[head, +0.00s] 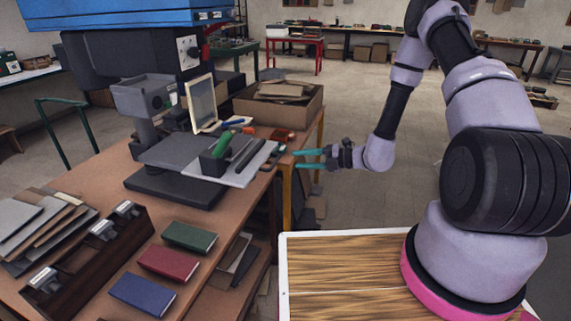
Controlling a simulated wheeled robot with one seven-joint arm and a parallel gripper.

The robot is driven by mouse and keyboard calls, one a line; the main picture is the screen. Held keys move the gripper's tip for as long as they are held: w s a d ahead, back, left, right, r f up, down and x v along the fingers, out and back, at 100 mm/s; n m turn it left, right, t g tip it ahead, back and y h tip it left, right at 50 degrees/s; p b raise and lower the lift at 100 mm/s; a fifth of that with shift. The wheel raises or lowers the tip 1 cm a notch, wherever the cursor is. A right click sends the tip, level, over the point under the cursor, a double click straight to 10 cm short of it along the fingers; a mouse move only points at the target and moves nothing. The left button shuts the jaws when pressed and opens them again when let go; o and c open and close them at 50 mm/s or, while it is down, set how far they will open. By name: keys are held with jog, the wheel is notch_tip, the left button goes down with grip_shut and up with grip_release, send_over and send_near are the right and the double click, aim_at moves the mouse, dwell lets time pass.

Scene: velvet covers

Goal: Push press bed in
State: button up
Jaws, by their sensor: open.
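The press (145,105) stands on the wooden workbench, with a grey column and a dark base plate. Its bed (240,179) is a light flat plate that sticks out to the right, towards the bench's right edge. A dark block with a green part (214,160) and dark bars (249,154) lie on the bed. My gripper (299,159) is to the right of the bed, just past the bench edge. Its teal fingers point left towards the bed and are apart, with nothing seen between them. They look clear of the bed, though the exact gap is hard to judge.
Green (190,237), red (168,262) and blue (142,294) books lie on the near bench. A dark rack (85,255) and stacked boards (30,222) are to their left. A cardboard box (278,104) stands behind the bed. Open floor lies right of the bench.

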aim_at(274, 162)
jog(key=shift+m+t, duration=0.4)
jog(key=shift+m, duration=0.3)
jog(key=x, duration=0.3)
jog(key=f+x, duration=0.1)
jog(key=x, duration=0.6)
jog(key=shift+w+f, duration=0.15)
jog(key=shift+f, duration=0.25)
grip_shut()
dwell(0.3)
